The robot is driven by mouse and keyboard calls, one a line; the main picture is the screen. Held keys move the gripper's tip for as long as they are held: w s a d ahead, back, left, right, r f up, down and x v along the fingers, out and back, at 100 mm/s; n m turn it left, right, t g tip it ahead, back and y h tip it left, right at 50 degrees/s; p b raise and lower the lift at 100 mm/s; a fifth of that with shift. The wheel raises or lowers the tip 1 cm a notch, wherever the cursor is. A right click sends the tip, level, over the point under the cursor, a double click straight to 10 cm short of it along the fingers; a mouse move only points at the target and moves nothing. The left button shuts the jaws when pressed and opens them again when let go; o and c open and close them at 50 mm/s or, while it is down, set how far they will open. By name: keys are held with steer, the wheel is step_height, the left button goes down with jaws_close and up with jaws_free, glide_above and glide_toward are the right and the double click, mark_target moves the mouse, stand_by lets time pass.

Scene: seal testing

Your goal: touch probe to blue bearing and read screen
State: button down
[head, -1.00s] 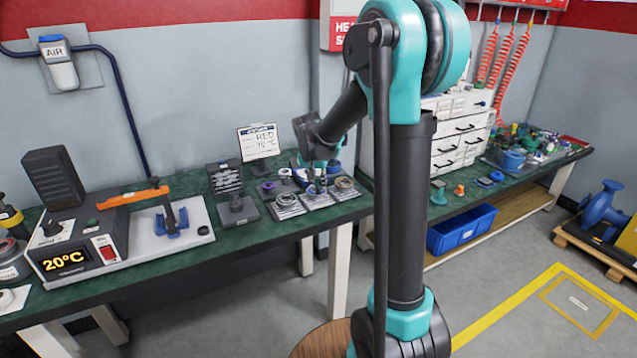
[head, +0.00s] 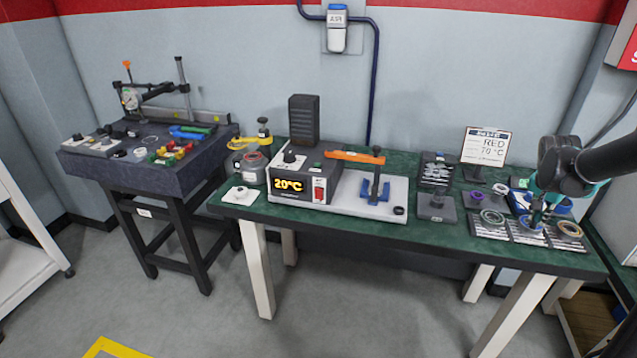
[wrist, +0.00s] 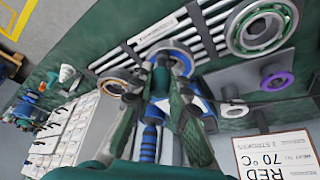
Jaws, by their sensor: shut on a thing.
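The heater unit (head: 310,178) stands on the green bench, and its lit screen (head: 289,185) reads 20°C. A blue piece (head: 374,192) sits around a dark post on its pale base, under an orange bar (head: 356,157). My gripper (head: 535,220) is at the right of the bench, pointing down at the middle slatted tray. I cannot make out the probe for certain.
A brown-gold bearing (head: 570,229) and a green-grey one (head: 492,216) lie on the neighbouring trays. A card (head: 486,146) reading RED 70 °C stands behind. A purple ring (head: 477,196) is nearby. A dark side table (head: 150,165) stands left. Floor in front is clear.

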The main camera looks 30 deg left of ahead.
steer(key=shift+r, duration=0.1)
stand_by(0.8)
steer(key=shift+r, duration=2.45)
